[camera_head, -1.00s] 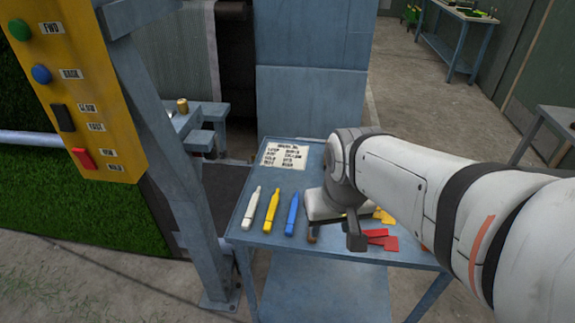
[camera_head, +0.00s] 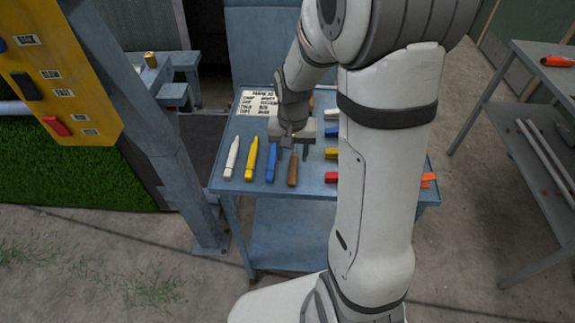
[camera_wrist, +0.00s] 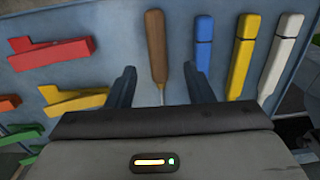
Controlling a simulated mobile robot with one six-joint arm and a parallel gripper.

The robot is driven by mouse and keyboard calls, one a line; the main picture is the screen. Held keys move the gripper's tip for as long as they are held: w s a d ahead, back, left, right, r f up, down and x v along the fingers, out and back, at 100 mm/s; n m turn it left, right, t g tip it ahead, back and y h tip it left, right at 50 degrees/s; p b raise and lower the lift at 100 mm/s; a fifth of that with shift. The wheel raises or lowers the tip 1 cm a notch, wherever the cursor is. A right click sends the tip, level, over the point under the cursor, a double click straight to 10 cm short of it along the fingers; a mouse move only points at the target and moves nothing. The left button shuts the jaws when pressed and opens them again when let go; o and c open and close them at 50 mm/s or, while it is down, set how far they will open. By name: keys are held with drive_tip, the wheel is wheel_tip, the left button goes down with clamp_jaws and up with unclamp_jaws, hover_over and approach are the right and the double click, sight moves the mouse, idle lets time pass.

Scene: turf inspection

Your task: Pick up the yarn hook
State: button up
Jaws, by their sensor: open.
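The yarn hook, with a brown handle (camera_head: 292,170) and a thin metal shaft, lies on the blue table (camera_head: 315,188), to the right of a blue marker. In the wrist view its handle (camera_wrist: 156,50) points away from me and its shaft runs toward the gripper body. My gripper (camera_head: 294,142) is open and empty over the shaft end of the hook. In the wrist view the two fingers (camera_wrist: 160,88) stand on either side of the hook, apart from it. The tip of the shaft is hidden by the gripper body.
Next to the hook lie a blue marker (camera_head: 271,164), a yellow marker (camera_head: 250,160) and a white marker (camera_head: 232,158). A sign (camera_head: 261,103) lies behind. A grey post stands left.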

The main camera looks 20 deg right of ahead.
sight(292, 168)
wheel_tip(292, 168, down, 4)
drive_tip(key=shift+s+f+p, duration=0.15)
drive_tip(key=shift+f+p, duration=0.05)
drive_tip(key=shift+p, duration=0.1)
clamp_jaws()
idle(0.4)
